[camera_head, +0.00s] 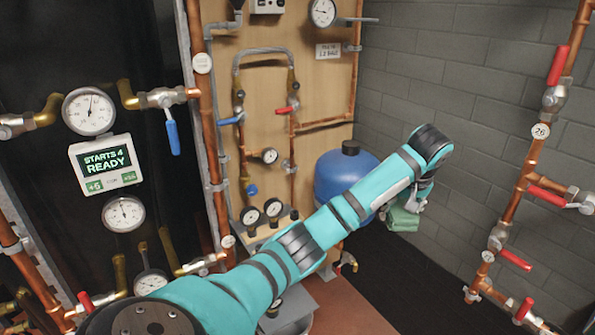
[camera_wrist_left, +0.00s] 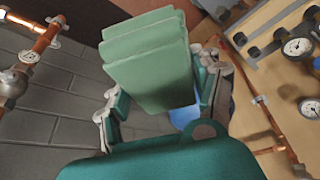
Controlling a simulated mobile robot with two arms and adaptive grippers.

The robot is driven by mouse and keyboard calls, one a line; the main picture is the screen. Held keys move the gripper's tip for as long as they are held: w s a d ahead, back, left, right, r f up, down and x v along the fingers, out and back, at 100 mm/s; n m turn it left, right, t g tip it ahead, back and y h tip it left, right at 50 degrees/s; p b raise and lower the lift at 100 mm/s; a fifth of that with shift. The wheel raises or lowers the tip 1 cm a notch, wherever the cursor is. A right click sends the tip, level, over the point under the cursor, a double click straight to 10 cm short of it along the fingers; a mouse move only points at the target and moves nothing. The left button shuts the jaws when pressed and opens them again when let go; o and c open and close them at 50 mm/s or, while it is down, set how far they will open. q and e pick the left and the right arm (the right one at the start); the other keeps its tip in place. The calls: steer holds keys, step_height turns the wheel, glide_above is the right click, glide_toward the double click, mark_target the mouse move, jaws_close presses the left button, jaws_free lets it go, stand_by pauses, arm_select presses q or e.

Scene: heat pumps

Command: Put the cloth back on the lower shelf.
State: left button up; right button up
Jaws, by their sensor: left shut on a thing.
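The cloth (camera_head: 403,219) is a folded, pale green block of several layers. My left gripper (camera_head: 413,197) is shut on it and holds it in the air in front of the grey wall, right of the blue tank. In the left wrist view the cloth (camera_wrist_left: 148,58) sits between the two fingers of my left gripper (camera_wrist_left: 160,95) and hides part of the view beyond. No shelf can be made out clearly in either view. My right gripper is not in view.
A blue tank (camera_head: 338,178) stands just left of the held cloth, behind my left arm. Copper pipes with red valve handles (camera_head: 547,195) run along the right wall. A wooden board (camera_head: 325,90) carries gauges and pipes. Dark floor (camera_head: 400,275) lies below the cloth.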

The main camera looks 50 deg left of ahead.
arm_select(q)
steer(key=s+a+f+n+g+y+b, duration=0.1)
steer(key=a+f+n+b, duration=0.4)
steer(key=f, duration=0.6)
steer(key=s+a+f+g+b, duration=0.1)
steer(key=a+f+b, duration=0.2)
steer(key=a+f, duration=0.6)
steer(key=s+d+f+b, duration=0.1)
steer(key=s+f, duration=0.1)
steer(key=f, duration=0.7)
steer(key=s+d+f+n+b, duration=0.1)
steer(key=s+d+f+b, duration=0.1)
steer(key=f, duration=0.7)
steer(key=s+d+f+b, duration=0.2)
steer(key=s+f, duration=0.2)
steer(key=f, duration=0.5)
steer(key=shift+s, duration=0.25)
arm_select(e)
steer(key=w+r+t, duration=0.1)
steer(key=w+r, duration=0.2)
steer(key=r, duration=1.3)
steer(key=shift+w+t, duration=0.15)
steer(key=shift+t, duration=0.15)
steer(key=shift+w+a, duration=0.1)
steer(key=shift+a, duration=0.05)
